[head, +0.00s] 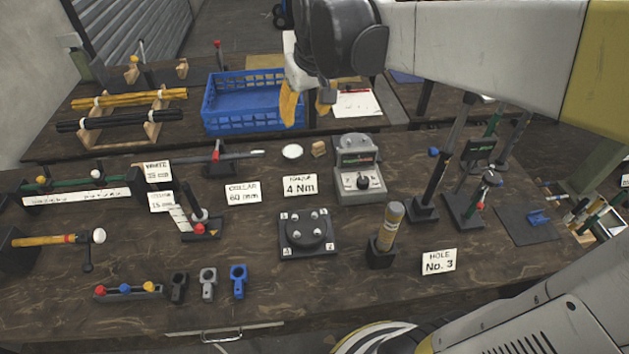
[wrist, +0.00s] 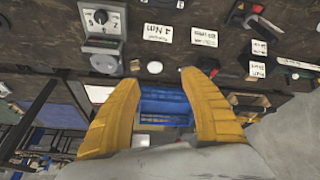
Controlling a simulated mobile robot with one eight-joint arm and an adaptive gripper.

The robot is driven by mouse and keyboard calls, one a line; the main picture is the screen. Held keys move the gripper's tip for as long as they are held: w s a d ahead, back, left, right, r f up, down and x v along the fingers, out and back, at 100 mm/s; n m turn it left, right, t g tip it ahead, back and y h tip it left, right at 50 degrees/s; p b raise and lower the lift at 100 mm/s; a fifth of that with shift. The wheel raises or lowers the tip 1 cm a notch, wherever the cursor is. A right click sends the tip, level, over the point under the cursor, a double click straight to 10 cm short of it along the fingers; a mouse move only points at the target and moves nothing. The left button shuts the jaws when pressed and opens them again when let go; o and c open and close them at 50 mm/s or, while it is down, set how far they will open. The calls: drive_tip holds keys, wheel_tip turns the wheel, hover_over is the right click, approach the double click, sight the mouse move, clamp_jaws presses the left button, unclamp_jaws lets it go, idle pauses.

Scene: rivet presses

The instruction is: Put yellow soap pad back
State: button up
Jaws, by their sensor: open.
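I cannot make out a clearly yellow soap pad in either view. A small tan block (head: 319,148) lies on the front bench beside a round white disc (head: 292,152); I cannot tell whether it is the pad. The block (wrist: 135,65) and disc (wrist: 155,67) also show in the wrist view, near the fingertips. My gripper (head: 306,108) hangs behind them in the head view, by the right end of the blue crate (head: 252,122). In the wrist view my gripper (wrist: 160,82) has its yellow fingers spread wide with nothing between them.
A grey tester (head: 358,172) stands right of the block. A dark four-post fixture (head: 307,235), an upright wooden-handled tool (head: 388,228) and tall stands (head: 432,185) crowd the front. Black and yellow rods (head: 130,98) lie on racks at back left. Open bench surrounds the label cards (head: 300,187).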

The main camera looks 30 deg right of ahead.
drive_tip(key=s+a+f+t, duration=0.1)
drive_tip(key=s+a+f, duration=0.1)
drive_tip(key=s, duration=0.6)
drive_tip(key=s+a+f+t, duration=0.1)
drive_tip(key=s+a+f, duration=0.2)
drive_tip(key=s, duration=0.5)
drive_tip(key=shift+s+t, duration=0.15)
drive_tip(key=shift+t, duration=0.25)
